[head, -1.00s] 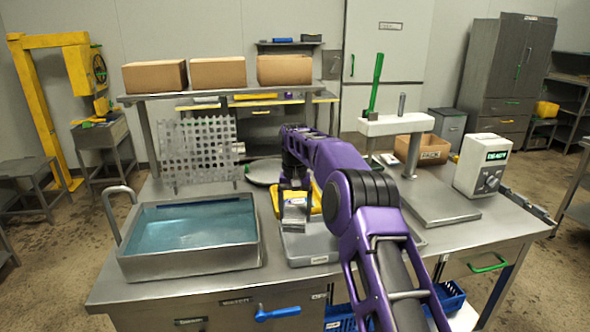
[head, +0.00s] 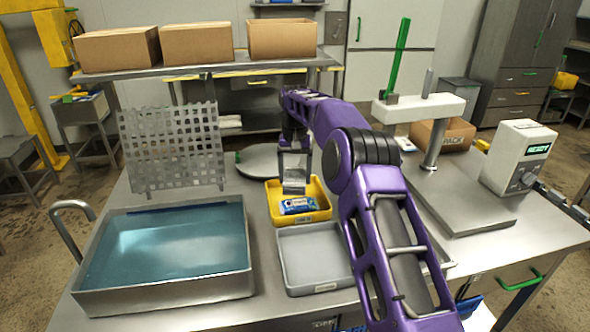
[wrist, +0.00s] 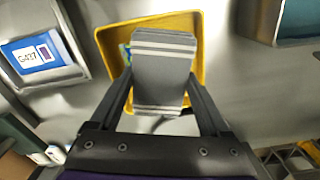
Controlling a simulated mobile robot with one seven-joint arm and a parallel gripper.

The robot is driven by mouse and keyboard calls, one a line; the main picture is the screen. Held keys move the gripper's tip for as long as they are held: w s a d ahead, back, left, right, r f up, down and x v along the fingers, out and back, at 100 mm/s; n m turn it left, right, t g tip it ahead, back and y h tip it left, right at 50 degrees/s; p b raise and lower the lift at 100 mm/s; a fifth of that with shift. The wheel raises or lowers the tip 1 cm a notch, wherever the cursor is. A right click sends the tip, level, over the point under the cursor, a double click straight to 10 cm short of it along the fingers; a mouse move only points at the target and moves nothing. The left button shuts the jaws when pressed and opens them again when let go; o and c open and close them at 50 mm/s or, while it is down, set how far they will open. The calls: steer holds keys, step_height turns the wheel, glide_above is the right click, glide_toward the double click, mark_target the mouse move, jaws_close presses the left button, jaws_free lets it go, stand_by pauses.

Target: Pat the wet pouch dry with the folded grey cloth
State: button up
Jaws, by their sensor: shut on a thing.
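My gripper (head: 294,150) is shut on the folded grey cloth (head: 294,172), which hangs from the jaws. In the wrist view the cloth (wrist: 163,70) shows pale stripes between the two fingers (wrist: 160,100). A blue and white pouch (head: 299,206) lies in the front part of the yellow tray (head: 324,215). The cloth is over the tray, just behind the pouch in the head view; I cannot tell whether they touch. In the wrist view the cloth hides most of the pouch, and only a blue-green bit (wrist: 124,52) shows inside the yellow rim (wrist: 150,22).
An empty grey tray (head: 312,262) sits in front of the yellow one. A water basin (head: 170,290) stands left, with a perforated rack (head: 172,150) behind it. A white press-like stand (head: 420,108) and a "READY" box (head: 520,158) stand right.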

mark_target(295, 203)
steer(key=shift+s+f, duration=0.1)
steer(key=shift+f, duration=0.6)
steer(key=shift+f+b, duration=0.55)
steer(key=shift+f, duration=1.6)
steer(key=shift+f, duration=0.2)
steer(key=shift+s+f+p, duration=0.1)
steer(key=shift+f+p, duration=0.35)
steer(key=shift+p, duration=0.1)
stand_by(2.6)
steer(key=shift+r, duration=0.1)
steer(key=shift+r, duration=3.6)
steer(key=shift+f, duration=0.1)
